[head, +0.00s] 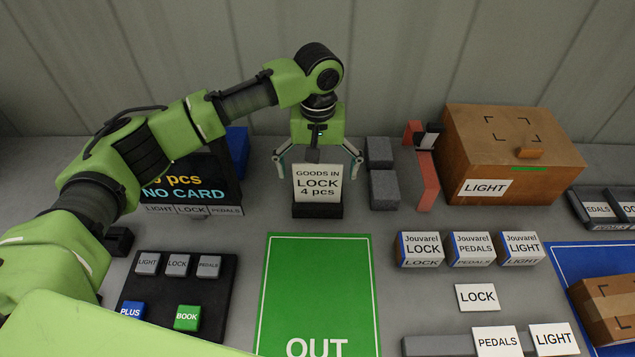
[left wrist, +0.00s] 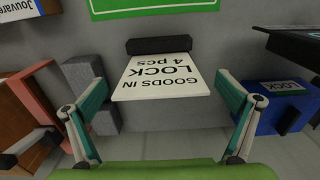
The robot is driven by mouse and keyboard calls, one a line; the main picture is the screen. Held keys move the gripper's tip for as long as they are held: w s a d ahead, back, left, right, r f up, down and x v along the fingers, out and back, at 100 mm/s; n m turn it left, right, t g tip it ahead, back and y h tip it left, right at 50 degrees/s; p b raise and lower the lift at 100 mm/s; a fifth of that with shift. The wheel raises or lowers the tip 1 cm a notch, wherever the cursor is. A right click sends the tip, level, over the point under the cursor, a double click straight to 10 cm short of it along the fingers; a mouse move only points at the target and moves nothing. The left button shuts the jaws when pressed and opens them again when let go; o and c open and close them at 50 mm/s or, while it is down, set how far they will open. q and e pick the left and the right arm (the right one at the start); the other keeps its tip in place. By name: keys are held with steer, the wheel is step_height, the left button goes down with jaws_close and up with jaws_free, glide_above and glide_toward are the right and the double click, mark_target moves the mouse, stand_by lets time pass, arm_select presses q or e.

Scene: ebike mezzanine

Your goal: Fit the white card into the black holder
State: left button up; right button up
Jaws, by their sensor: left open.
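The white card (head: 318,183), printed "GOODS IN LOCK 4 pcs", stands with its lower edge at the black holder (head: 318,211) near the back of the table. In the left wrist view the card (left wrist: 163,77) appears upside down, its bottom edge meeting the holder (left wrist: 172,45). How deep the edge sits in the slot is hidden. My left gripper (head: 318,176) is over the card from behind and above, open, with one finger apart on each side. In the left wrist view its fingers (left wrist: 160,85) flank the card with clear gaps. My right gripper is not in view.
Grey blocks (head: 383,188) and a red stand (head: 428,180) are right of the holder. A dark screen (head: 181,185) reading "NO CARD" is left, partly behind my arm. A green OUT mat (head: 318,290) lies in front. A brown LIGHT box (head: 545,180) stands at back right.

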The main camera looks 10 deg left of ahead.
arm_select(q)
step_height(320, 180, up, 8)
steer(key=shift+r+b, duration=0.2)
steer(key=shift+b, duration=0.65)
steer(key=shift+f, duration=0.1)
